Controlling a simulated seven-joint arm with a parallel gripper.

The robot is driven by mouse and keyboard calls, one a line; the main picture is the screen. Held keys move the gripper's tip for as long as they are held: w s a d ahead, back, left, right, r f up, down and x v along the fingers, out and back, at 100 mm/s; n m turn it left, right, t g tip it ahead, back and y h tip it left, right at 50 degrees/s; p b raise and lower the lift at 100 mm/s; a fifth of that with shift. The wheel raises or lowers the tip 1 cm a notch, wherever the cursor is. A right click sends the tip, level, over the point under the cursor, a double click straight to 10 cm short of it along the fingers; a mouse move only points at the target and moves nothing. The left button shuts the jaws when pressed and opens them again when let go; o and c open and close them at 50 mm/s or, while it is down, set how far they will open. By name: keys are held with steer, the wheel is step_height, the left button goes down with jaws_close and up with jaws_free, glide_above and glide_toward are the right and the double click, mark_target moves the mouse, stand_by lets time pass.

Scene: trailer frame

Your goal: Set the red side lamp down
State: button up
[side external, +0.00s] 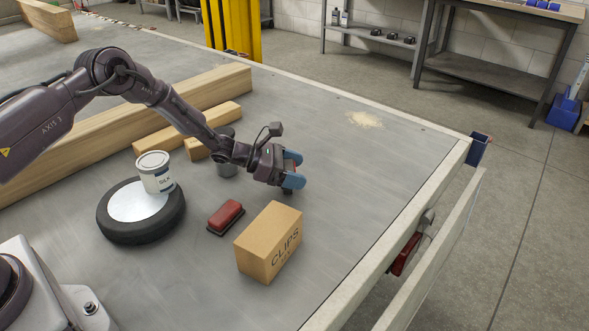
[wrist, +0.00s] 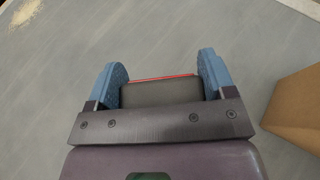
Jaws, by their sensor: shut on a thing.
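My gripper (side external: 294,171) is low over the grey bench top, behind the box marked CLIPS. Its two blue fingers are shut on a red side lamp, mostly hidden between them in the side view. In the wrist view the held lamp (wrist: 160,92) shows as a dark block with a thin red edge, between the fingers. I cannot tell whether it touches the bench. A second red lamp (side external: 226,214) with a dark base lies on the bench, left of the box. A third red lamp (side external: 405,254) is at the outer side, below the bench edge.
The CLIPS box (side external: 268,243) stands in front of my gripper. A black wheel (side external: 112,232) with a white tin (side external: 155,173) on it stands left. Timber beams (side external: 215,85) lie behind my arm, with a grey cylinder (side external: 227,170) partly hidden.

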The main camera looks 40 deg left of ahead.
steer(key=shift+f, duration=0.1)
steer(key=o, duration=1)
